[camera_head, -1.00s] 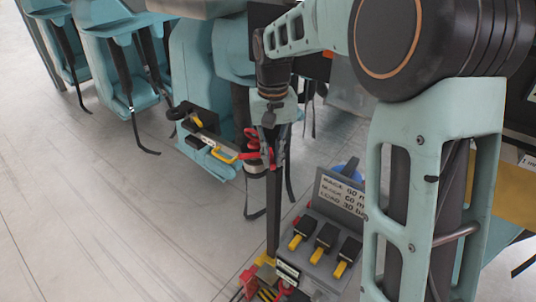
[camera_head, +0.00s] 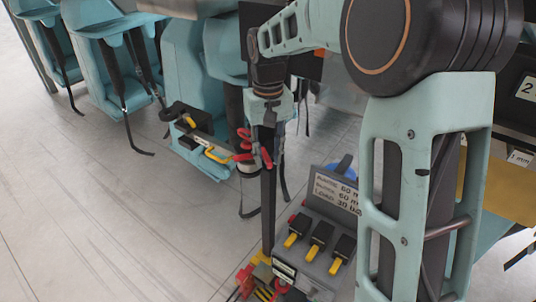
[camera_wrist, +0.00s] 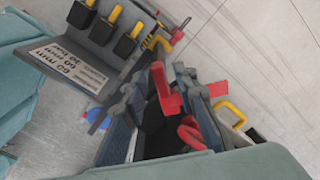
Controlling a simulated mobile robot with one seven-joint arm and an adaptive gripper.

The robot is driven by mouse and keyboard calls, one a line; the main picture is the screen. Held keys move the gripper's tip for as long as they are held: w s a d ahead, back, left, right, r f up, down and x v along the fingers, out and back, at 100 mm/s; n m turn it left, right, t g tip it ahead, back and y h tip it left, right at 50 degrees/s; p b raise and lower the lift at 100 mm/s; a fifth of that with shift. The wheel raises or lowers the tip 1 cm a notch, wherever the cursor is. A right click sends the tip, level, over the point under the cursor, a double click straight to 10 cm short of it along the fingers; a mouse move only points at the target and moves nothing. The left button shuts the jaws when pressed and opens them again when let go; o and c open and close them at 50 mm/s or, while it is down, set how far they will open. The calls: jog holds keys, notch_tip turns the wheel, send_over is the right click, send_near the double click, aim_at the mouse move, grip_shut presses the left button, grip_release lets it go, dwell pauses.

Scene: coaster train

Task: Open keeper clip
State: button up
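A red tab (camera_wrist: 166,90) and a red hooked piece (camera_wrist: 190,132) lie between and across my gripper's fingers in the wrist view. In the head view, a red loop (camera_head: 244,150) and a red tab (camera_head: 267,157) show at my gripper (camera_head: 269,135). I cannot tell which is the keeper clip. My gripper points down; its dark fingers (camera_wrist: 176,85) stand apart in the wrist view. Whether they touch the red parts is unclear.
Teal seats (camera_head: 115,75) with hanging black straps stand at left. A grey panel (camera_head: 322,232) with black-and-yellow switches and a printed label (camera_head: 337,190) stands below right. A dark upright post (camera_head: 268,210) stands beside it. Open pale floor (camera_head: 80,200) lies at lower left.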

notch_tip(320, 180, up, 12)
dwell(0.7)
